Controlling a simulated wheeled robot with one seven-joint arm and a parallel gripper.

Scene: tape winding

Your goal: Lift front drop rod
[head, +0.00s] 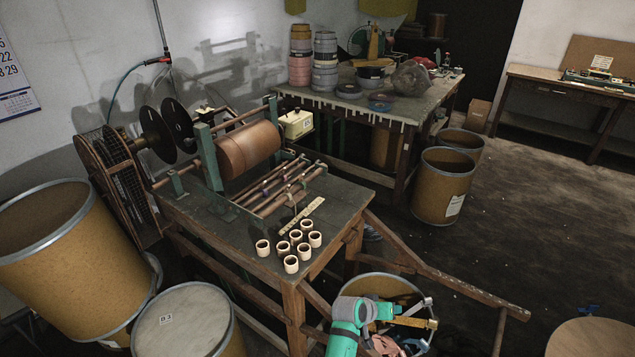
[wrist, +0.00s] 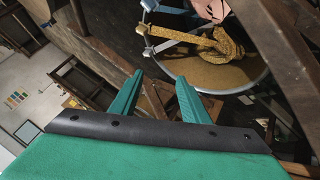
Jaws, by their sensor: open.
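Several thin copper-coloured rods lie side by side in a rack on the winding table, in front of the large copper roll (head: 248,148). The frontmost rod (head: 291,194) is nearest the row of cream rings; I cannot tell for sure which one is the front drop rod. My gripper (head: 396,309) is low at the right, over the open drum beside the table, well apart from the rods. In the wrist view my gripper's two teal fingers (wrist: 158,92) stand apart with nothing between them. The rods do not show clearly in the wrist view.
Several cream rings (head: 291,264) and a pale perforated strip (head: 306,215) lie on the table's near part. The drum (head: 355,283) below my gripper holds yellow and metal pieces, also in the wrist view (wrist: 225,75). A slanting wooden bar (head: 450,280) stands out from the table.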

